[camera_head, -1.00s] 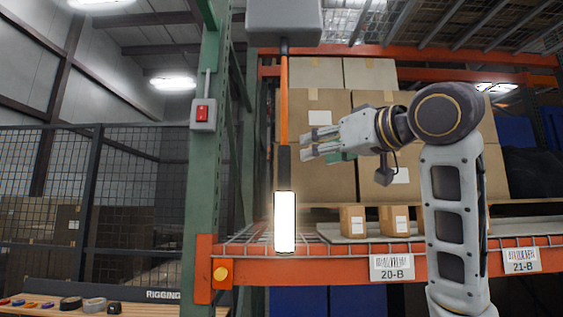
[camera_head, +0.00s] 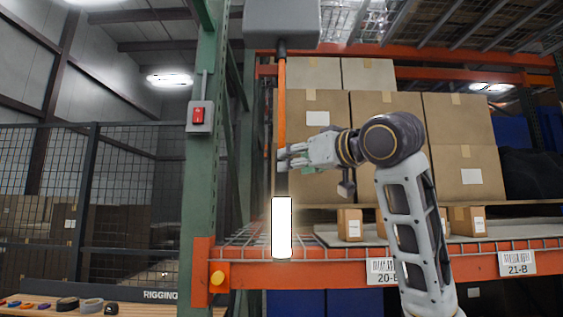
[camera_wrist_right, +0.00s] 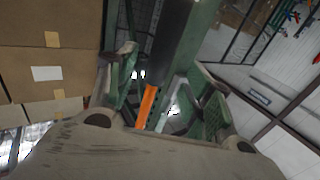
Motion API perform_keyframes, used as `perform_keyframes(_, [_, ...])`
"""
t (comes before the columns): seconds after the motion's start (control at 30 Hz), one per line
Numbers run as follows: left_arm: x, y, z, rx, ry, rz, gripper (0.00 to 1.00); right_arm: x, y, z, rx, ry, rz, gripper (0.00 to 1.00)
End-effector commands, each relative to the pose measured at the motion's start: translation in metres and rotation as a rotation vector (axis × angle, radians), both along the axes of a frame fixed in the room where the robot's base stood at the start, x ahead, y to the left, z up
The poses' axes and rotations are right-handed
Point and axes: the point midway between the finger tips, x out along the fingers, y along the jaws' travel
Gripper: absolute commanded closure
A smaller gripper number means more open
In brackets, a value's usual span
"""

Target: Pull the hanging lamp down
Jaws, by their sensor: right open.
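The hanging lamp (camera_head: 282,228) is a lit white tube with a dark grip above it. It hangs on an orange cord (camera_head: 281,100) from a grey box (camera_head: 282,24) overhead. My right gripper (camera_head: 285,158) is open at the top of the dark grip, where the orange cord begins. In the right wrist view the dark grip (camera_wrist_right: 176,55) and the cord lie between the two open fingers (camera_wrist_right: 165,90). Whether a finger touches the grip cannot be told. My left gripper is not in view.
A green post (camera_head: 203,170) with a red switch (camera_head: 199,115) stands left of the lamp. Behind the lamp is an orange-beamed rack (camera_head: 345,271) with cardboard boxes (camera_head: 315,115). A bench (camera_head: 90,308) with tape rolls is at the lower left.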

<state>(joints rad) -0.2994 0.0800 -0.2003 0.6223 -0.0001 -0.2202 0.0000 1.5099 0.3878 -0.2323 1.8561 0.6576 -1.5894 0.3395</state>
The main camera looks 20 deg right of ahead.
Motion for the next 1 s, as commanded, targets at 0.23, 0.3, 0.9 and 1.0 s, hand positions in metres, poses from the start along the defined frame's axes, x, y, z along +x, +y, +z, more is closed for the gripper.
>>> perform_keyframes(0.23, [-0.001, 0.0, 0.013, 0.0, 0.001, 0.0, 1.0, 0.032, 0.01, 0.002, 0.0, 0.002, 0.0, 0.49])
perform_keyframes(0.3, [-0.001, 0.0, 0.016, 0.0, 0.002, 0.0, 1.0, 0.04, 0.013, 0.001, 0.0, 0.003, 0.001, 0.49])
perform_keyframes(0.9, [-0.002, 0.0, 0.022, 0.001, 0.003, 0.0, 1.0, 0.064, 0.02, 0.0, 0.0, 0.001, 0.0, 0.49])
perform_keyframes(1.0, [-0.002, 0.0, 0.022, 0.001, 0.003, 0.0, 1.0, 0.063, 0.02, -0.001, 0.0, 0.001, 0.0, 0.54])
